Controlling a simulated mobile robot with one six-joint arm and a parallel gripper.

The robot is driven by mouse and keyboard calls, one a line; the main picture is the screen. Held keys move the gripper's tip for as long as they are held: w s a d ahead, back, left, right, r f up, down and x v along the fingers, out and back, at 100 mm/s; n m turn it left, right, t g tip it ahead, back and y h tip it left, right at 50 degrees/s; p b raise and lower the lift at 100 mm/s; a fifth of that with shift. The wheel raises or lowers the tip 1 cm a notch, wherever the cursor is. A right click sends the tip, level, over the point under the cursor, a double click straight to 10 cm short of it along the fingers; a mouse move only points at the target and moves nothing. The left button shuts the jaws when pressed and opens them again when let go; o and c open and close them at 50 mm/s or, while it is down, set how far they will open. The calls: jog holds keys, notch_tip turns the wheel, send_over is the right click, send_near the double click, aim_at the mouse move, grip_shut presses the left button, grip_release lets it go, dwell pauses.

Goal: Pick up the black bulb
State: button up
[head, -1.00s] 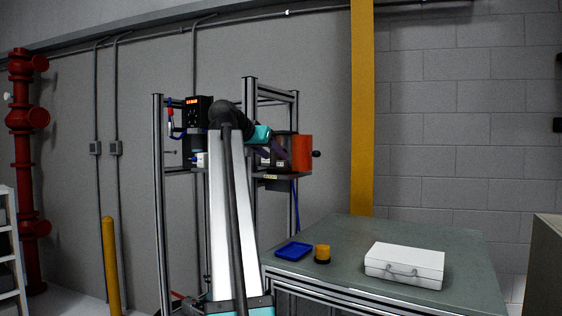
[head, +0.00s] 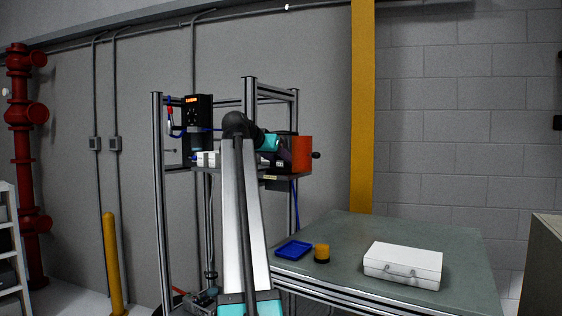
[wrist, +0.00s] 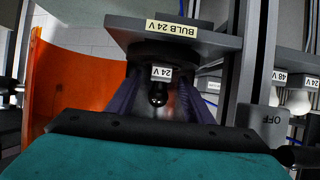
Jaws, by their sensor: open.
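The black bulb (wrist: 158,94) shows in the wrist view, just below a small "24 V" label, at a dark round fitting under a grey plate marked "BULB 24 V" (wrist: 172,28). My gripper (wrist: 160,82) is open, with one purple finger on each side of the bulb and fitting. A gap shows between each finger and the bulb. In the head view my gripper (head: 284,154) is at the rack, beside the orange guard; the bulb cannot be made out there.
The orange guard (head: 302,153) stands close to my gripper; it also shows in the wrist view (wrist: 80,80). White bulbs (wrist: 298,100) and an "OFF" switch box (wrist: 265,120) are at the right. The bench (head: 345,235) holds a blue tray (head: 294,250), a yellow-and-black cup-like object (head: 322,253) and a white case (head: 403,265).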

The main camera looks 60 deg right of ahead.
jog(key=c, duration=1.1)
jog(key=shift+c, duration=0.2)
jog(key=shift+r, duration=0.2)
jog(key=shift+r+b, duration=0.95)
jog(key=shift+r, duration=0.45)
jog(key=shift+a+r, duration=0.1)
jog(key=shift+a, duration=0.15)
jog(key=a, duration=1.7)
jog(key=shift+a, duration=0.3)
